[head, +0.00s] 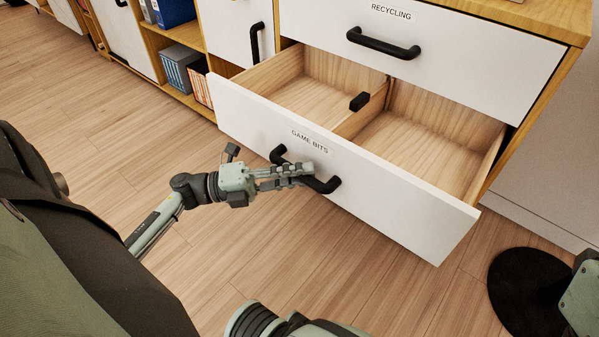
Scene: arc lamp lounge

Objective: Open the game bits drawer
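The game bits drawer (400,205) has a white front with a "GAME BITS" label and stands pulled well out of the cabinet. Its wooden inside has a divider, and a small black block (359,102) sits at the divider. My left gripper (306,176) is at the drawer's black bar handle (331,186), its fingers overlapping the middle of the bar. Whether the fingers are closed around the bar cannot be told from this angle. Of my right arm only a part shows at the right edge; its gripper is not clearly seen.
Above is the shut "RECYCLING" drawer (460,62) with a black handle (383,43). To the left are a white door (225,30) and open shelves with binders (178,68). A round black base (520,290) stands on the floor at lower right. The wood floor before the drawer is clear.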

